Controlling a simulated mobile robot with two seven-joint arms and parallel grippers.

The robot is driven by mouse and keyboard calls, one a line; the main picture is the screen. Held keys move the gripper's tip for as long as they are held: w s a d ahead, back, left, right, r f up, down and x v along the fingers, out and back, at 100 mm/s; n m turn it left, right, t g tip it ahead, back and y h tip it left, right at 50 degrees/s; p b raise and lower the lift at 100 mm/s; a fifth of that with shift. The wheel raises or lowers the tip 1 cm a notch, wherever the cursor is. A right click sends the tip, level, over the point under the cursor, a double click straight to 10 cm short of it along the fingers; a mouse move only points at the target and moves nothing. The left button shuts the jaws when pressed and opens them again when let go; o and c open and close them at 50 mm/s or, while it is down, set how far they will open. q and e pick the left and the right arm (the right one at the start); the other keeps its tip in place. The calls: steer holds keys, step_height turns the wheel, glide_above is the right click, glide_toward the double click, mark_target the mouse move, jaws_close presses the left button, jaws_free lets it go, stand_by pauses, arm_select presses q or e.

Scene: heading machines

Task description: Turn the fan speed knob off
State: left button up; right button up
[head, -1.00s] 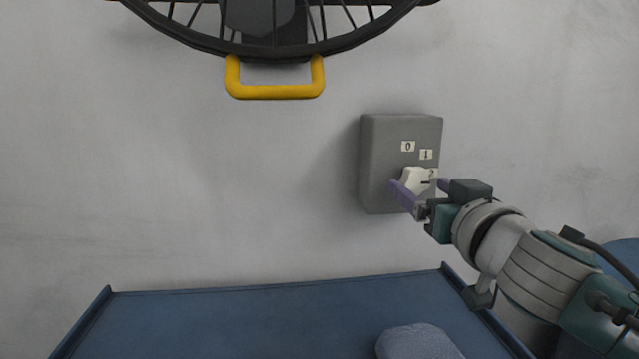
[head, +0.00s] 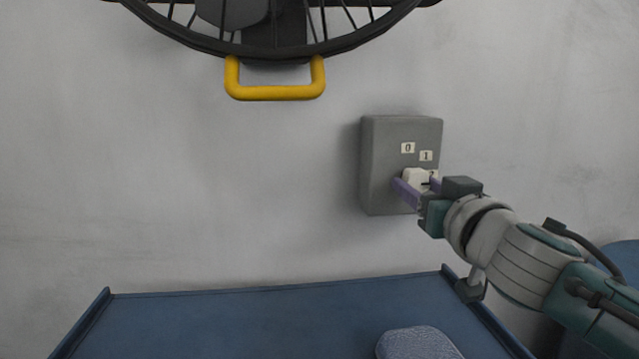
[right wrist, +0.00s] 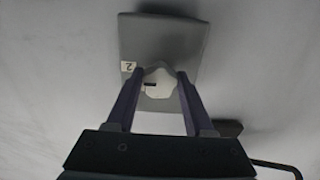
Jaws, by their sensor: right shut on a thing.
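The fan speed knob (head: 414,178) is a pale knob with a dark mark, on the front of a grey box (head: 377,175) fixed to the wall. Labels 0 and 1 show on the box above the knob. My right gripper (head: 418,186) reaches in from the right and is shut on the knob, one purple finger on each side. In the right wrist view the knob (right wrist: 158,79) sits between the fingertips, its dark mark facing left, near a label 2 (right wrist: 128,67). My left gripper is not in view.
A wall fan (head: 275,35) with a black wire guard hangs at the top, with a yellow handle (head: 275,93) below it. A blue table (head: 250,320) with raised edges stands below, holding a blue-grey rounded object (head: 418,343). The wall left of the box is clear.

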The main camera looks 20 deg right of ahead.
jaws_close()
steer(key=shift+n, duration=0.3)
steer(key=n, duration=0.3)
steer(key=shift+n, duration=0.4)
steer(key=n, duration=0.3)
steer(key=shift+d+n, duration=0.1)
steer(key=shift+n, duration=0.2)
steer(key=n, duration=0.5)
steer(key=shift+r, duration=0.1)
steer(key=shift+d+r+n+p, duration=0.1)
steer(key=shift+n+p, duration=0.2)
steer(key=shift+n, duration=2.2)
